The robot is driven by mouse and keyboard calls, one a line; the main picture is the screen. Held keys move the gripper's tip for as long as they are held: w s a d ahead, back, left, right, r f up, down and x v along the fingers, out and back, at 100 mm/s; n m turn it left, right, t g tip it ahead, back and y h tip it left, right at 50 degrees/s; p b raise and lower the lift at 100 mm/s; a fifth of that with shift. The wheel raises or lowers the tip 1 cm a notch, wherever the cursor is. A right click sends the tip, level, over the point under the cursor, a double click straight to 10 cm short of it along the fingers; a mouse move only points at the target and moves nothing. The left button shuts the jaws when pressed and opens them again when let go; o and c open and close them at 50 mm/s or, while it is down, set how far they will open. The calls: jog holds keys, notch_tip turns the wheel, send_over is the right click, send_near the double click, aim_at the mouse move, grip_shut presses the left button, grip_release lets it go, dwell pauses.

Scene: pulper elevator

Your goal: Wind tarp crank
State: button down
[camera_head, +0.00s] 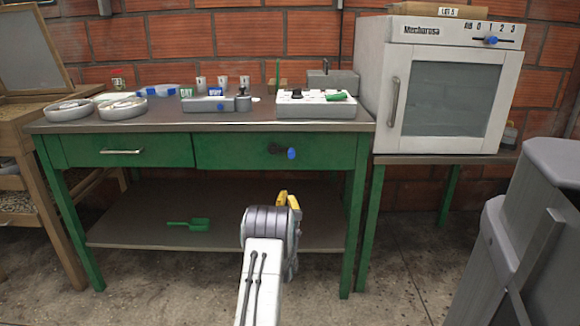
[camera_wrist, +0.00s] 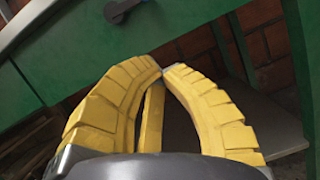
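A dark crank with a blue handle (camera_head: 291,153) sits on the front of the right green drawer, its handle pointing right. I cannot tell whether this is the tarp crank; no tarp is clearly seen. Its dark part (camera_wrist: 122,10) seems to show at the top edge of the wrist view, cut off. My gripper (camera_head: 288,198) has yellow fingers and is in front of the bench, below the crank and apart from it. In the wrist view the fingertips (camera_wrist: 162,68) meet, with nothing seen held between them.
The green bench (camera_head: 225,123) holds trays, cups and a grey scale-like device. A green scoop (camera_head: 188,224) lies on its lower shelf. A white oven (camera_head: 440,95) stands right, with a grey machine (camera_head: 530,230) nearer. Floor between bench and grey machine is clear.

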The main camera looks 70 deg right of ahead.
aim_at(294, 152)
jog(key=b+x, duration=0.2)
jog(key=x, duration=0.7)
jog(key=shift+d+b, duration=0.25)
jog(key=shift+b, duration=0.1)
jog(key=shift+d+r, duration=0.25)
jog(key=shift+r, duration=0.05)
jog(key=shift+s+r+b, duration=0.15)
jog(key=shift+r+b, duration=0.2)
jog(key=shift+r, duration=0.55)
jog(key=shift+s+r+b, duration=0.15)
jog(key=shift+r+b, duration=0.15)
jog(key=shift+r, duration=0.6)
jog(key=shift+s+r, duration=0.1)
jog(key=shift+r, duration=0.15)
jog(key=shift+s+d+r, duration=0.1)
jog(key=shift+s+r, duration=0.1)
jog(key=shift+r, duration=0.25)
jog(key=shift+s+r, duration=0.2)
jog(key=shift+r, duration=0.2)
jog(key=shift+s+r, duration=0.15)
jog(key=shift+r, duration=1.75)
jog(key=shift+w+r, duration=0.3)
jog(key=shift+r, duration=0.2)
jog(key=shift+w+r, duration=0.25)
jog(key=shift+r, duration=0.25)
